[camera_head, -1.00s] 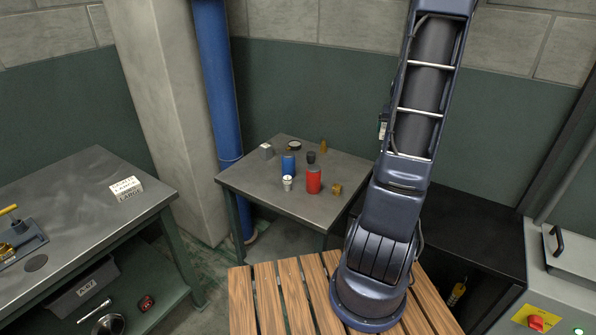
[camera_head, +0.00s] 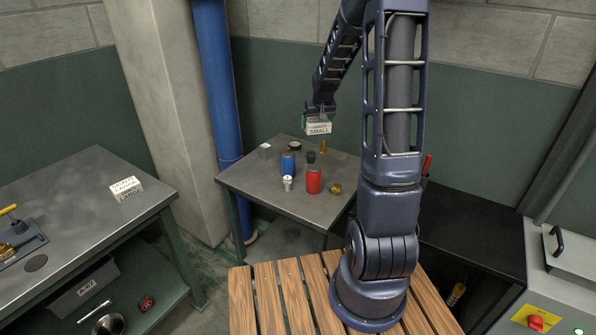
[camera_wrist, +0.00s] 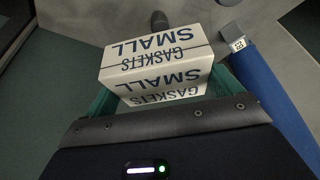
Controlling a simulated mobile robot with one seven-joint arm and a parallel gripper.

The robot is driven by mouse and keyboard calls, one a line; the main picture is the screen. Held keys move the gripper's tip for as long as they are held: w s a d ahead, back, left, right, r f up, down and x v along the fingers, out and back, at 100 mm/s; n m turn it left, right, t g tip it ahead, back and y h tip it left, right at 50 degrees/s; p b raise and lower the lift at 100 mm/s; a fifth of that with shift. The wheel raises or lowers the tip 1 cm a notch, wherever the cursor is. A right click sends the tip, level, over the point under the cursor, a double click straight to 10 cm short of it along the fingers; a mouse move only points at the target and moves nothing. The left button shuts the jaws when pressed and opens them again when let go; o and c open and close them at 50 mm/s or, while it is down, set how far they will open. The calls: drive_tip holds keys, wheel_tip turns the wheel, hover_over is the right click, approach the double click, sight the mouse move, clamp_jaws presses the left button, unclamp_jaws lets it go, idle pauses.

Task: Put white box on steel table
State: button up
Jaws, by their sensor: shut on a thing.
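The white box (camera_head: 319,128), marked "GASKETS SMALL", is held in my gripper (camera_head: 319,112), up in the air above the back right part of the small steel-topped table (camera_head: 240,177) in the head view. The box is apart from the table top. In the wrist view, the white box (camera_wrist: 158,62) sits between the teal fingers of my gripper (camera_wrist: 165,88), which is shut on it. Another white box (camera_head: 126,188), marked "LARGE", lies on the grey metal-topped bench (camera_head: 75,215) at the left.
The small table holds a red can (camera_head: 314,180), a blue can (camera_head: 288,163), a small white-topped can (camera_head: 287,183), a brass fitting (camera_head: 335,189), a grey block (camera_head: 265,151) and other small items. A blue pipe (camera_head: 215,80) stands behind it. Its front left top is clear.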

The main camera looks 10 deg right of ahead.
drive_tip(key=s+a+n+y, duration=0.1)
drive_tip(key=a+n, duration=0.1)
drive_tip(key=a, duration=1.1)
drive_tip(key=s+a+n+y, duration=0.1)
drive_tip(key=s+a+n, duration=0.1)
drive_tip(key=a, duration=1.1)
wheel_tip(320, 180, down, 19)
drive_tip(key=shift+w+f, duration=0.15)
drive_tip(key=shift+f, duration=0.15)
drive_tip(key=o, duration=0.7)
drive_tip(key=shift+o, duration=0.2)
